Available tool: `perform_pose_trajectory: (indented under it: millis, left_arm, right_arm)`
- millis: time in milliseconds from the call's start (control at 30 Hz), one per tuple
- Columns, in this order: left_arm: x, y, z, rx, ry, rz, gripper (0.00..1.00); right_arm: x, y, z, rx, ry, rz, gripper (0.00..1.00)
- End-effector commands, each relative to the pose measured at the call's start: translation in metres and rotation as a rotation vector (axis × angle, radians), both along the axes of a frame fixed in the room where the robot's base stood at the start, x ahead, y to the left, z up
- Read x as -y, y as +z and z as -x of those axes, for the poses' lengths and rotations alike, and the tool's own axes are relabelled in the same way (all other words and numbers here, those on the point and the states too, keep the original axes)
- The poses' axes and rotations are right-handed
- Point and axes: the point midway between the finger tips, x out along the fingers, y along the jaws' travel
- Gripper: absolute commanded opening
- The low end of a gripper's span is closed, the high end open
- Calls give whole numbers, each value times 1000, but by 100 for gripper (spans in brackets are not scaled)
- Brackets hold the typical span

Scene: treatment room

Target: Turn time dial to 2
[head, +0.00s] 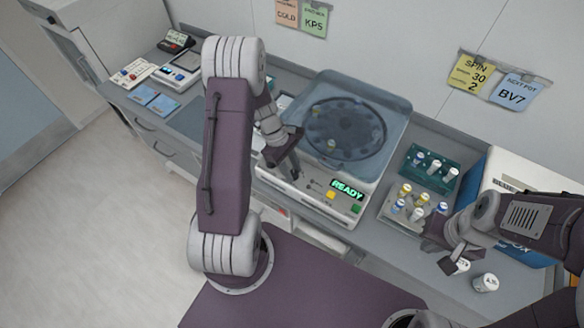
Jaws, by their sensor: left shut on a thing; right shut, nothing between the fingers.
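The centrifuge (392,112) stands on the counter with its clear lid down over a round rotor. Its front panel has a green READY display (347,190), a yellow button (330,195) and a green button (356,208). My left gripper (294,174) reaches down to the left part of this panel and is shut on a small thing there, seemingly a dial. The fingers hide it, so its setting and markings cannot be read. My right gripper (450,264) is shut and empty, low over the right counter beside a white-capped container (461,266).
A yellow note (471,76) on the wall reads SPIN, 30, 2. Racks of capped tubes (429,168) (401,222) stand right of the centrifuge. Another white container (486,283) and a blue-white box (520,170) are farther right. Small devices (180,72) stand at the left.

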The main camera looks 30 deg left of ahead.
Motion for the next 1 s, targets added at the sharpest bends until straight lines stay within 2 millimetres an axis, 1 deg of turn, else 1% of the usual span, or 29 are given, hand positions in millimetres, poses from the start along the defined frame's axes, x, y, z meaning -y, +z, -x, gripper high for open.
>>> perform_pose_trajectory:
  millis: [33,300,700,733,767,800,1000]
  left_arm:
    - [-1,2,-2,5,-16,-2,0]
    - [-1,2,-3,5,-75,-3,0]
    - [-1,1,-3,6,-80,-3,0]
    - [-1,1,-3,6,-79,-3,39]
    - [-1,1,-3,6,-79,-3,48]
    - [-1,1,-3,6,-79,-3,52]
    - [0,1,-2,3,-80,-1,52]
  right_arm:
    - [0,2,0,0,0,0,0]
    - [0,4,0,0,0,0,0]
    - [0,4,0,0,0,0,0]
    - [0,4,0,0,0,0,0]
    - [0,4,0,0,0,0,0]
    - [0,4,0,0,0,0,0]
    - [0,4,0,0,0,0,0]
